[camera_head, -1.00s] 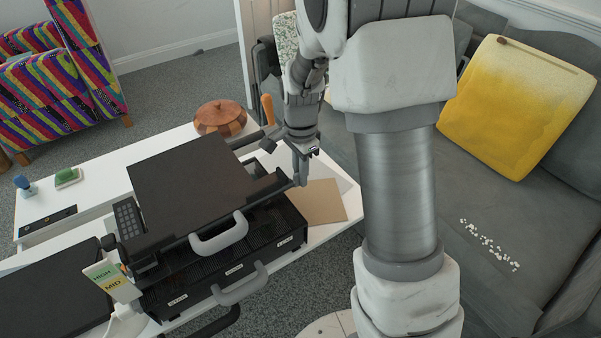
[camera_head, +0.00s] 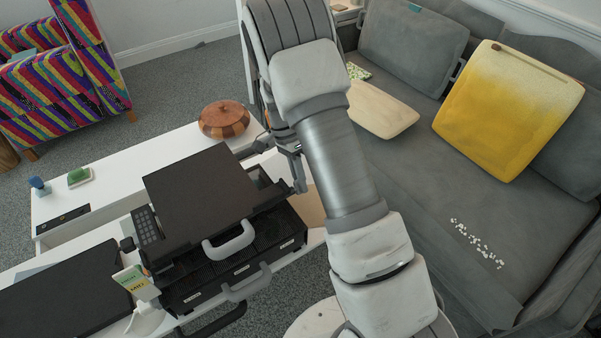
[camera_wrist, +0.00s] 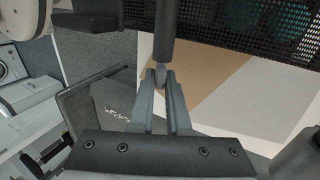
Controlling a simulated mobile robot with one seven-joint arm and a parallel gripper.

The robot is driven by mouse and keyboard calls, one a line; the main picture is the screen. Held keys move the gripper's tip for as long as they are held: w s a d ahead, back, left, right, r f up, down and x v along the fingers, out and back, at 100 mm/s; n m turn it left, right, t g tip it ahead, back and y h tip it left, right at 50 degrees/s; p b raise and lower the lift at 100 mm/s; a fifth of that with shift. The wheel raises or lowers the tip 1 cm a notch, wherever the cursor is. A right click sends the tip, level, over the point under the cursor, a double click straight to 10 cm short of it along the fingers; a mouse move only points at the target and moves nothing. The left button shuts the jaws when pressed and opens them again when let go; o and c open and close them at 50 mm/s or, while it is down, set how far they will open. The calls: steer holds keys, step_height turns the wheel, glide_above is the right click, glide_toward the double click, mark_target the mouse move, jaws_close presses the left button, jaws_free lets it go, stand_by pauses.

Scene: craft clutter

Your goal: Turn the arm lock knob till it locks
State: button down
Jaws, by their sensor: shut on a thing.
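The black machine (camera_head: 200,195) stands on the white table with grey handles on its front. My gripper (camera_head: 298,183) is at the right end of the machine, partly hidden by my arm in the head view. In the wrist view, my gripper (camera_wrist: 161,76) is shut with its fingertips on the rounded grey end of a dark rod-like part, which looks like the arm lock knob (camera_wrist: 165,40). I cannot tell from these frames how far the knob is turned.
A brown round wooden box (camera_head: 224,119) stands behind the machine on the white table (camera_head: 115,195). A tan sheet (camera_head: 309,207) lies to its right. A labelled card (camera_head: 135,283) and a dark flat panel (camera_head: 70,290) are at left. A grey sofa (camera_head: 440,180) is at right.

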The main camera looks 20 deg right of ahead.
steer(key=shift+w+g+p, duration=0.1)
steer(key=shift+g+p, duration=0.35)
steer(key=shift+g, duration=0.05)
steer(key=c, duration=0.9)
jaws_free()
steer(key=v, duration=0.5)
steer(key=p+v, duration=0.1)
steer(key=v, duration=0.5)
steer(key=p+v, duration=0.1)
steer(key=v, duration=0.5)
steer(key=shift+w+a, duration=0.15)
steer(key=shift+a, duration=0.2)
